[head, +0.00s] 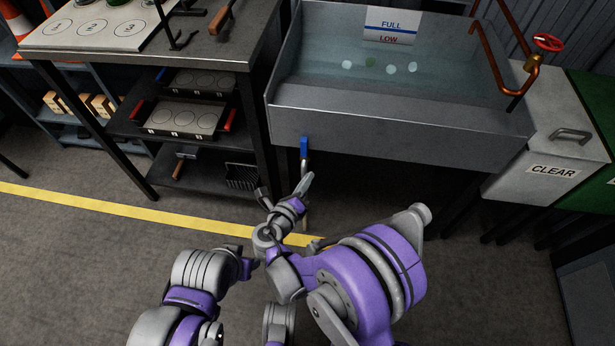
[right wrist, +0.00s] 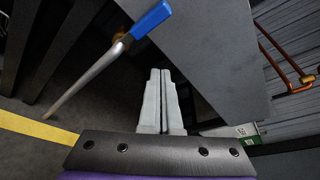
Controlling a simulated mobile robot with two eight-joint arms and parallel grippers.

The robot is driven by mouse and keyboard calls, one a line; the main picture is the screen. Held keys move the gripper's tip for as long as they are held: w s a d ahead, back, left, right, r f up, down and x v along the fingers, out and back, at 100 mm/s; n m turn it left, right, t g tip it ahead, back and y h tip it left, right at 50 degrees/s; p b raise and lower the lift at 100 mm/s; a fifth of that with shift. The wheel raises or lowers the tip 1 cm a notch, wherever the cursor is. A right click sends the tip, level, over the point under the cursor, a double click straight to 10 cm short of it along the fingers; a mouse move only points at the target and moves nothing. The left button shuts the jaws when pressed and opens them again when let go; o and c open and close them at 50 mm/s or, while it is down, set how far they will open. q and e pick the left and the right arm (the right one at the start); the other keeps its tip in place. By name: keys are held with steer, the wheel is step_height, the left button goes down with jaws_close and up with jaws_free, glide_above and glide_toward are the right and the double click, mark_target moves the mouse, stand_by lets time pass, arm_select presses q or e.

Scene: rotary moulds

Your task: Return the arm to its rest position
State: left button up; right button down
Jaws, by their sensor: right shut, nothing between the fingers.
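My right gripper (head: 307,180) is in front of and below the grey water tank, near the blue-handled tool or lever (head: 304,146) at the tank's front. In the right wrist view its two pale fingers (right wrist: 162,98) are pressed together with nothing between them. The blue handle (right wrist: 151,19) and its long metal rod show up and left of the fingers there, apart from them. My purple and grey arm links fill the lower middle of the head view. I cannot make out a left gripper.
The water tank (head: 395,125) has a FULL/LOW sign (head: 390,26) and several small discs in it. A workbench with shelves (head: 190,62) stands left. A CLEAR bin (head: 548,150) and a copper pipe (head: 490,45) are right. A yellow floor line (head: 130,212) crosses the open floor.

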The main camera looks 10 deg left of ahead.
steer(key=s+d+r+m+g, duration=0.2)
steer(key=s+d+m+g, duration=0.2)
steer(key=d+m, duration=0.7)
steer(key=s+d+r+m+g, duration=0.2)
steer(key=s+d+m+g, duration=0.15)
steer(key=d+m, duration=0.7)
steer(key=s+d+r+m+g+y, duration=0.1)
steer(key=s+d+m+g+y, duration=0.25)
steer(key=s+m, duration=1.7)
arm_select(q)
step_height(320, 180, up, 25)
steer(key=w+t+p, duration=0.1)
steer(key=p, duration=2)
steer(key=shift+w+f, duration=0.2)
arm_select(e)
steer(key=w+r, duration=0.1)
steer(key=r, duration=1.1)
steer(key=w+r+t, duration=0.1)
steer(key=w+r, duration=0.1)
steer(key=r, duration=1)
steer(key=shift+w+d+r+m+t, duration=0.25)
steer(key=shift+w+r+m+t, duration=0.05)
